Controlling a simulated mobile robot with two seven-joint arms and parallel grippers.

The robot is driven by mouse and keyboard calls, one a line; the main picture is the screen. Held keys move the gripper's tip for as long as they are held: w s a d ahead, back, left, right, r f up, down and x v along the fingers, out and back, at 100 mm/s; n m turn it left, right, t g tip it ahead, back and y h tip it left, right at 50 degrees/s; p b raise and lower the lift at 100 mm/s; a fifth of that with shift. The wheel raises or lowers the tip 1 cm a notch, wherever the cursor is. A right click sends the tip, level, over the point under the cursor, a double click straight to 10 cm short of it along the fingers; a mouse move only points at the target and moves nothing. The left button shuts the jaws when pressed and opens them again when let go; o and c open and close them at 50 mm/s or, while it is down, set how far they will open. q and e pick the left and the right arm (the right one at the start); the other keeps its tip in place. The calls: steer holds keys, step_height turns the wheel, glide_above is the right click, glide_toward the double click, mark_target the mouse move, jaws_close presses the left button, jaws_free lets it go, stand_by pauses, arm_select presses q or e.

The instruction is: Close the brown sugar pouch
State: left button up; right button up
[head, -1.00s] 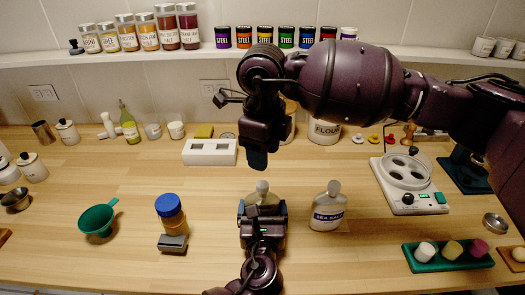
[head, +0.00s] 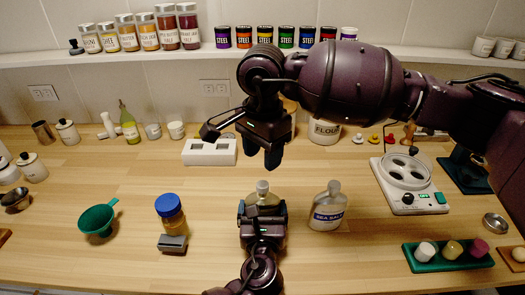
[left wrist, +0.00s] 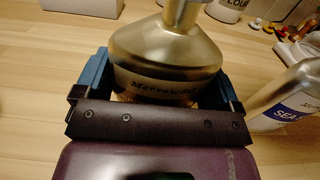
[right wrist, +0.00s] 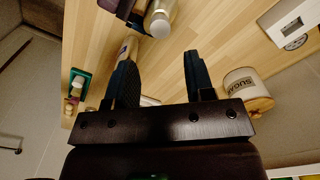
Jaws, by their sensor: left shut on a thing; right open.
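A gold pouch with a narrow spout (left wrist: 165,45) stands upright in the left wrist view; its label is only partly readable. My left gripper (head: 263,210) is shut on its body, with one blue finger on each side. In the head view the pouch's pale top (head: 262,187) shows above the gripper. My right gripper (head: 272,160) is open and empty, fingers pointing down, just beyond the pouch in the picture. In the right wrist view the pouch's pale round top (right wrist: 160,27) shows past the open fingers (right wrist: 160,75). Whether the top is sealed cannot be told.
A sea salt pouch (head: 327,208) stands close on the right. A blue-lidded jar (head: 170,214) and green funnel (head: 98,217) are on the left. A white slotted block (head: 210,151) and flour canister (head: 325,131) stand behind. Bare counter lies between the jar and my left gripper.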

mark_target(263, 184)
stand_by(0.4)
steer(key=shift+f, duration=4)
jaws_close()
steer(key=m, duration=0.8)
steer(key=shift+o, duration=0.7)
jaws_free()
